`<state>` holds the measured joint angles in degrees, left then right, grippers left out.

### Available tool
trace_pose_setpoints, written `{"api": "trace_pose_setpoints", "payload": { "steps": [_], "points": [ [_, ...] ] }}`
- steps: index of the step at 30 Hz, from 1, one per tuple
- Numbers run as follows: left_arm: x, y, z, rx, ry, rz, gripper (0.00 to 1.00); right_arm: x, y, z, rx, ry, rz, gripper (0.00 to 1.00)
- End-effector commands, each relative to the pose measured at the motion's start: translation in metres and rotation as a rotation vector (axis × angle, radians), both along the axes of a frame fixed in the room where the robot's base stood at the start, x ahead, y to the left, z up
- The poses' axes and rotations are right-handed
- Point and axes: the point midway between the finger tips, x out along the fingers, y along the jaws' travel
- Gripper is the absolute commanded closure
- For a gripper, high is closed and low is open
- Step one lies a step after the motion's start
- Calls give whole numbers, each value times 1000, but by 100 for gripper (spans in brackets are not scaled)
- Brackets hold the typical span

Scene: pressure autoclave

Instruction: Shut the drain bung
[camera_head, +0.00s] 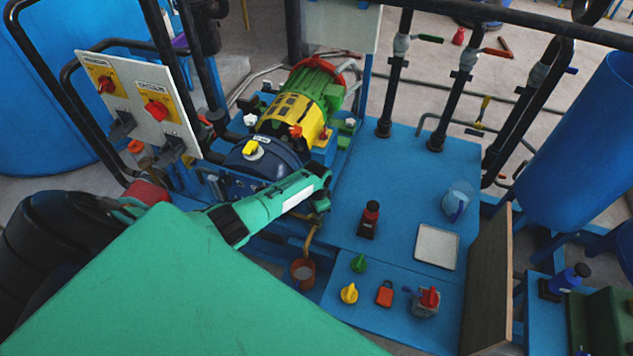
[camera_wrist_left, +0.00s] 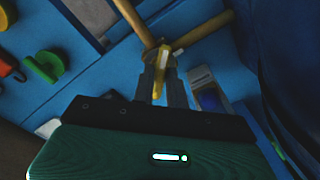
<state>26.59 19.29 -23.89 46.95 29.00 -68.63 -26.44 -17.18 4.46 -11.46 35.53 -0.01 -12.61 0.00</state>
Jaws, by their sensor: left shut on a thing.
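In the left wrist view my left gripper (camera_wrist_left: 161,72) points at a brass pipe joint, its two grey fingers close together. It is shut on a narrow yellow piece (camera_wrist_left: 163,57) that looks like the drain bung's handle. The piece sits at the joint of the brass pipe (camera_wrist_left: 134,20). How far the bung is turned or seated cannot be told. In the head view the brass pipe (camera_head: 310,238) drops in front of the blue pump housing, just below the end of my green left arm. The fingers and bung are mostly hidden there. My right gripper is not in view.
A reddish cup (camera_head: 303,272) stands below the pipe. A blue panel to the right carries a green knob (camera_head: 359,263), a yellow knob (camera_head: 349,293), a red padlock (camera_head: 385,293) and a red-handled valve (camera_head: 428,298). The green-yellow motor (camera_head: 300,105) lies behind my arm.

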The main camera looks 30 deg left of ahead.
Motion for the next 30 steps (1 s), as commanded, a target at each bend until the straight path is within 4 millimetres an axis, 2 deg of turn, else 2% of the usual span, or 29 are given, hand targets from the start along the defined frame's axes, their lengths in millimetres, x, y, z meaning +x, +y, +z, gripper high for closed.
{"api": "trace_pose_setpoints", "payload": {
  "steps": [1, 3, 4, 13, 17, 23, 30],
  "points": [
    [0, 0, 0, 0, 1, 0, 80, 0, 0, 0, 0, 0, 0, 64],
    [0, 0, 0, 0, 1, 0, 66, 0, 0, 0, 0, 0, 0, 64],
    [0, 0, 0, 0, 1, 0, 64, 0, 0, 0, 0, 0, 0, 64],
    [0, 0, 1, 0, 0, 1, 64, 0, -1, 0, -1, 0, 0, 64],
    [1, 1, 8, 0, -2, 0, 64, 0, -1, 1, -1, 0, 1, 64],
    [0, 1, 34, 1, -3, 0, 64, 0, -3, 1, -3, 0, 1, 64],
    [1, 1, 75, 0, -4, -1, 64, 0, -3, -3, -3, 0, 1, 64]
  ]
}}
